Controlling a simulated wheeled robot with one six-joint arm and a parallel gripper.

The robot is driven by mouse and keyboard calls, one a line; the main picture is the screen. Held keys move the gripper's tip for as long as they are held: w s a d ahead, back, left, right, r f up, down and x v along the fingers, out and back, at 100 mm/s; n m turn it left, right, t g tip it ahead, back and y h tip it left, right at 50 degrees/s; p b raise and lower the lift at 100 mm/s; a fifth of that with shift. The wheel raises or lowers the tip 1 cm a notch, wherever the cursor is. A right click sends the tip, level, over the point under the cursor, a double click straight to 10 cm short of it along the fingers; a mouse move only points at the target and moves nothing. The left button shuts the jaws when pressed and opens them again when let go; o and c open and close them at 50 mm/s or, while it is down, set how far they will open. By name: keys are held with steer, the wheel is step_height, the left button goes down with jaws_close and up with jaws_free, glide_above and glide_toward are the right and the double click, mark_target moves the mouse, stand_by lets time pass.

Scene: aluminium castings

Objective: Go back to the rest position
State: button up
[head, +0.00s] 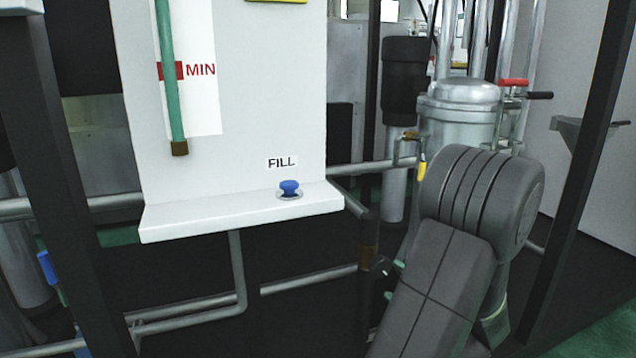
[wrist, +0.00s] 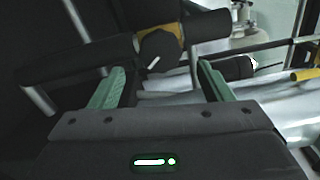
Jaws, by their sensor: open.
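In the wrist view my gripper (wrist: 158,88) shows two green fingers set well apart, with nothing between them. It is open and empty. Pipes and a dark fitting with a tan band (wrist: 162,46) lie beyond the fingers; I cannot tell the distance. In the head view my grey arm covers the lower right, and the gripper itself cannot be made out clearly there.
A white panel with a ledge (head: 180,222) carries a blue FILL button (head: 289,188) and a green tube (head: 172,90) beside a red MIN mark. Dark posts (head: 590,160) stand at both sides. A metal vessel (head: 460,105) with red and black handles stands behind my arm. Pipes (head: 310,280) run below the ledge.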

mark_target(384, 269)
steer(key=b+x, duration=0.1)
steer(key=x, duration=0.6)
steer(key=shift+w+a, duration=0.1)
steer(key=shift+w, duration=0.05)
